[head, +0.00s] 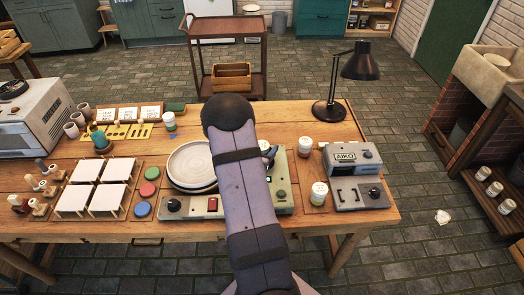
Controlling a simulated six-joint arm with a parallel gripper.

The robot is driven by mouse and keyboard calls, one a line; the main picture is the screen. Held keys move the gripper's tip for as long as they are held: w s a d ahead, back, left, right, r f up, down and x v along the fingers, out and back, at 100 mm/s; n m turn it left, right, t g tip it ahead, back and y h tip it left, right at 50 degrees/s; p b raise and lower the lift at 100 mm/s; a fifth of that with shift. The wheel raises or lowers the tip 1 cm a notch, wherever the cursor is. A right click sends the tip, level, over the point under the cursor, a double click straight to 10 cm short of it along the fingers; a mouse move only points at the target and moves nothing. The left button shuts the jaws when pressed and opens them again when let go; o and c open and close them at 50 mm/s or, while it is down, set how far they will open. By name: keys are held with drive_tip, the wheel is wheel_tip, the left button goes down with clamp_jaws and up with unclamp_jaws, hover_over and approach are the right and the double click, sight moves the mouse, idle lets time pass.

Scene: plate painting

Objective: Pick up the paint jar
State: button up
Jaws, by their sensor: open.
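Several small white jars that look like paint jars stand on the wooden table (110,240). Another jar (305,147) stands right of the grey device, and a third jar (319,194) stands nearer the front, left of the grey AIKO box. I cannot tell which one the task means. My arm rises through the middle of the view and hides part of the table. My gripper is not clearly visible; a small dark shape beside the arm may belong to it.
A pale plate (184,165) sits on a grey device (190,209), partly behind my arm. A black lamp (328,110) stands at the back right beside the AIKO box (352,158). White tiles (104,202), coloured discs (147,189) and stamps (39,205) fill the left side.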

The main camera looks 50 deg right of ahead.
sight(262, 145)
drive_tip(key=shift+c, duration=0.5)
drive_tip(key=c, duration=1.2)
drive_tip(key=shift+r, duration=0.1)
drive_tip(key=shift+r+b, duration=0.5)
drive_tip(key=shift+r, duration=4.15)
drive_tip(key=shift+d+r, duration=0.1)
drive_tip(key=shift+r, duration=0.15)
